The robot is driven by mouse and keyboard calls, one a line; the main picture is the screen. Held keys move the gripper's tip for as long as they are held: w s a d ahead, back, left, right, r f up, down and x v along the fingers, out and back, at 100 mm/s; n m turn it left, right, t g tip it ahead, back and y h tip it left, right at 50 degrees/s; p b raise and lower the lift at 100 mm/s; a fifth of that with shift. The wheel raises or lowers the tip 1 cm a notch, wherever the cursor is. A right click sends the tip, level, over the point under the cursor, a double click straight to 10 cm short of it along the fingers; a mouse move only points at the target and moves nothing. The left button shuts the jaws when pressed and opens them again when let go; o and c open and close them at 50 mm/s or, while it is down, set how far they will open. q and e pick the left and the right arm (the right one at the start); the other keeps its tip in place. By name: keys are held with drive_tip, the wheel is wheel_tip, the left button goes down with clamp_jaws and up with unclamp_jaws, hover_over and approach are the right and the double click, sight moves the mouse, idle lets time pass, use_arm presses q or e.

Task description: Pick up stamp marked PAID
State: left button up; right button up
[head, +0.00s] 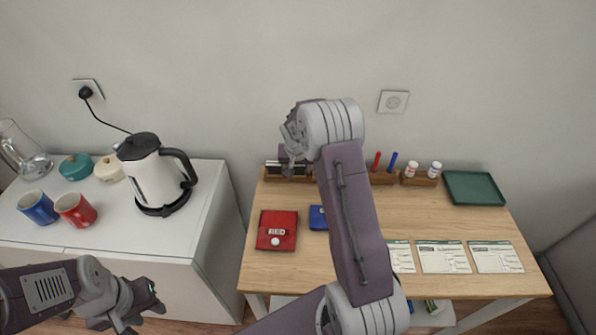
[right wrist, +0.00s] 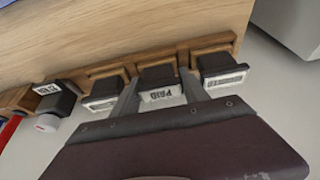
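The stamp marked PAID (right wrist: 160,95) has a dark body and a white label that appears upside down in the right wrist view. It sits in a wooden rack (right wrist: 215,42) between two similar stamps. My right gripper (right wrist: 160,76) has one finger on each side of it; I cannot tell whether they press on it. In the head view my right arm reaches to the rack at the back left of the wooden table, and the gripper and PAID stamp are mostly hidden. My left gripper (head: 142,314) is open and empty at the lower left, away from the stamps.
Neighbouring stamps (right wrist: 103,93) (right wrist: 221,74) stand close on both sides. A red pad (head: 277,230), a blue pad (head: 318,218), paper forms (head: 443,257) and a green tray (head: 474,188) lie on the table (head: 430,220). A kettle (head: 155,175) and mugs stand on the left cabinet.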

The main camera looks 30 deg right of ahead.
drive_tip(key=c, duration=0.6)
drive_tip(key=shift+r, duration=0.1)
